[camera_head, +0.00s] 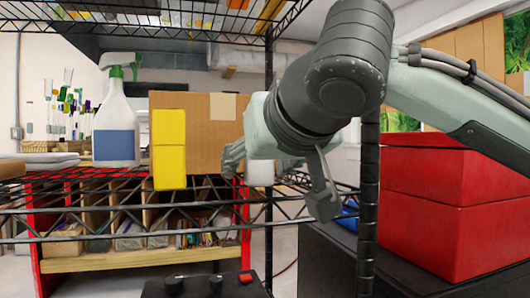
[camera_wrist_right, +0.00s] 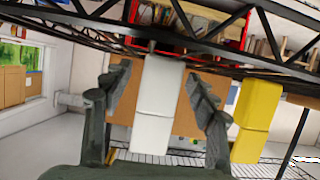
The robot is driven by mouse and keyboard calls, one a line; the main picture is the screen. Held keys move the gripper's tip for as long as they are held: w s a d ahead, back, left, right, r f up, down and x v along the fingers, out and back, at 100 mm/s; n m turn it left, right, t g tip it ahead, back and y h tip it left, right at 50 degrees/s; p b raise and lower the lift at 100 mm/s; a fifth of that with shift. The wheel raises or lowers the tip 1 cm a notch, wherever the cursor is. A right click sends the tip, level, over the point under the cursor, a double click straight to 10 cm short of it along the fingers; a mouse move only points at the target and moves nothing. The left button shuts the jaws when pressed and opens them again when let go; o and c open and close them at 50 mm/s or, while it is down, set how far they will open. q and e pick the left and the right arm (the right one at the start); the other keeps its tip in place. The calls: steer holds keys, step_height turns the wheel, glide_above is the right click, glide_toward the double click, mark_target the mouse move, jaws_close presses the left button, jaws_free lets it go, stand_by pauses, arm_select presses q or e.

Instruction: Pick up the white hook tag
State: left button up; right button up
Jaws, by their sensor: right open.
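The white hook tag (camera_wrist_right: 157,108) is a white, two-part block between the two fingers of my right gripper (camera_wrist_right: 160,88) in the right wrist view. Gaps show on both sides of it, so the fingers do not close on it. In the head view a small part of the white tag (camera_head: 260,173) shows below my right wrist, at the wire rack's rail; the rest is hidden. My right gripper (camera_head: 278,180) is open there, with one finger on each side of the tag. My left gripper is not in view.
A yellow tag (camera_head: 168,150) hangs from the rack left of the white one. The black wire rack (camera_head: 120,211) crosses in front, with a post (camera_head: 369,215) to the right. A spray bottle (camera_head: 116,125), a cardboard box (camera_head: 215,140) and red boxes (camera_head: 445,200) stand around.

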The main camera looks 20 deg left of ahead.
steer(key=c, duration=1.2)
